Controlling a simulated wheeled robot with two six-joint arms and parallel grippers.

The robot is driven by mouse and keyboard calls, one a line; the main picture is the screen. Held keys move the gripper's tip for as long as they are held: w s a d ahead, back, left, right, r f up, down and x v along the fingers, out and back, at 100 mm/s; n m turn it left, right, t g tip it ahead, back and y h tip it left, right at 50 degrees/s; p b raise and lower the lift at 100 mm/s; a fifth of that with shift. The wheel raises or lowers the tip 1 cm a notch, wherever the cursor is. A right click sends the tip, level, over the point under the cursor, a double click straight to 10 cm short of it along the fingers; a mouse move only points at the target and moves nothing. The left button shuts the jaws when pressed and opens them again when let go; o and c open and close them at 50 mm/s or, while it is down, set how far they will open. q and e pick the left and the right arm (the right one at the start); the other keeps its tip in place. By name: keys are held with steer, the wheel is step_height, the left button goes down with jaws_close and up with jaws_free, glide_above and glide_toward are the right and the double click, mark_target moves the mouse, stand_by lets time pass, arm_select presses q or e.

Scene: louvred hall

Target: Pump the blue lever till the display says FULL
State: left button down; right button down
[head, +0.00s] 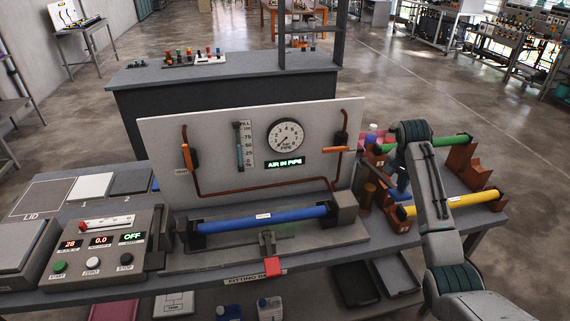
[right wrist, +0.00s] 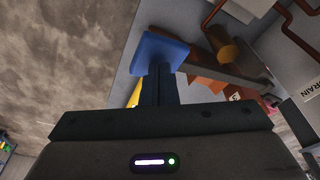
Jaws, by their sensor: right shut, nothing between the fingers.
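The display (head: 285,163) on the white panel reads AIR IN PIPE in green. In the right wrist view the blue lever end (right wrist: 155,49) is a flat blue block on a grey bar that runs off to the right. My right gripper (right wrist: 157,85) is shut and empty, its fingers right at the blue block; I cannot tell whether they touch it. In the head view my right arm reaches over the right end of the bench and hides most of the lever and gripper. My left gripper is not in view.
The white panel (head: 220,130) carries a round gauge (head: 285,135), copper pipes and two orange valve handles. A blue tube (head: 250,221) lies in a holder in front. Green (head: 452,143) and yellow (head: 462,202) tubes sit on a rack by my right arm. A control box (head: 100,245) stands left.

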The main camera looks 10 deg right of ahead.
step_height(320, 180, down, 10)
steer(key=b, duration=0.2)
step_height(320, 180, up, 10)
steer(key=shift+r+p, duration=0.25)
steer(key=shift+p, duration=0.85)
